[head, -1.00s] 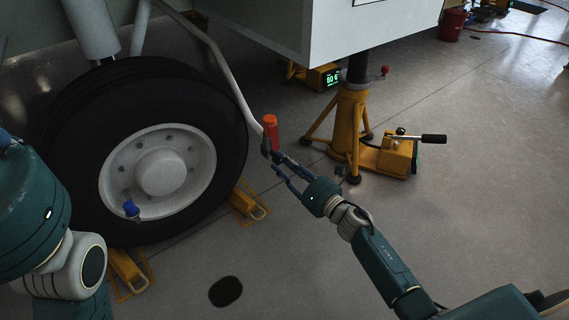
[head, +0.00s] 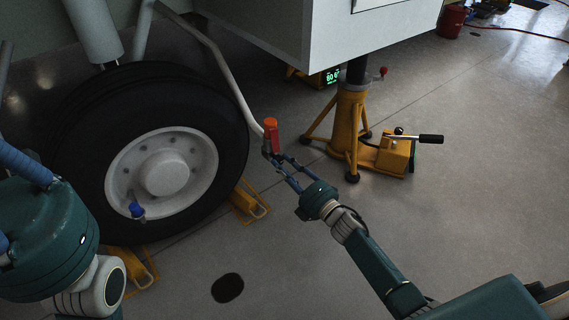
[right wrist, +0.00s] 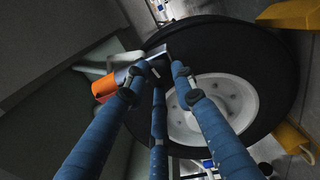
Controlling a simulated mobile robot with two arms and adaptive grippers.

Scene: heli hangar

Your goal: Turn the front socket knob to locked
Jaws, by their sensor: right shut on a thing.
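The thing stands about upright in the head view, beside the tyre's right edge. In the right wrist view, its orange end (right wrist: 104,86) sticks out to the left of the blue fingers (right wrist: 155,82). No knob marked as the front socket knob can be made out. A small red ball knob (head: 383,71) sits on the yellow jack stand (head: 349,115), apart from my gripper. My left gripper (head: 40,230) is partly in view at the left; its fingertips are out of frame.
The large black wheel (head: 85,125) with a white hub fills the left, with a blue-capped part (head: 137,209) on it. Yellow chocks (head: 250,202) lie by the tyre. A black-handled lever (head: 431,139) sticks out from the jack.

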